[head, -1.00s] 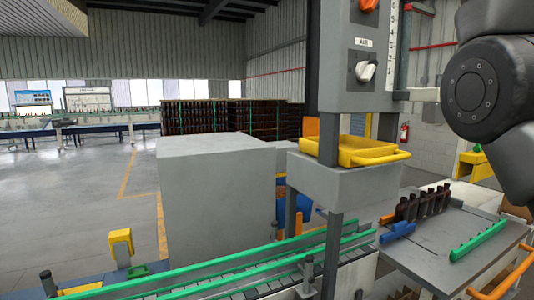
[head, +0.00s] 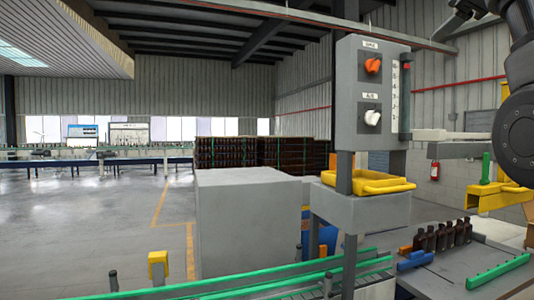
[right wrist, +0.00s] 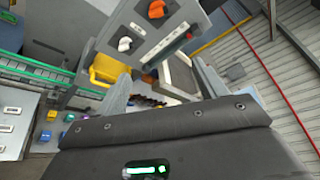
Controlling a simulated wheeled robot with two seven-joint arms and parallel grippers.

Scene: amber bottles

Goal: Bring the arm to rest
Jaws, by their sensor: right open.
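My right gripper (head: 424,142) shows at the right side of the head view, with its pale grey fingers pointing left beside the control post. It is open, and I see nothing held between the fingers. In the right wrist view the two fingers stand apart (right wrist: 164,86) beyond the dark hand body. My dark right arm fills the upper right edge of the head view. My left gripper is not in view. A row of amber bottles (head: 442,238) stands on the grey table (head: 440,281) at lower right, below and apart from the right gripper.
The control box (head: 371,92) with orange and white knobs stands left of my right gripper. A yellow tray (head: 366,184) sits below it. A grey block (head: 247,225) and a green-railed conveyor (head: 215,291) are nearby. Open floor (head: 90,230) lies at left.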

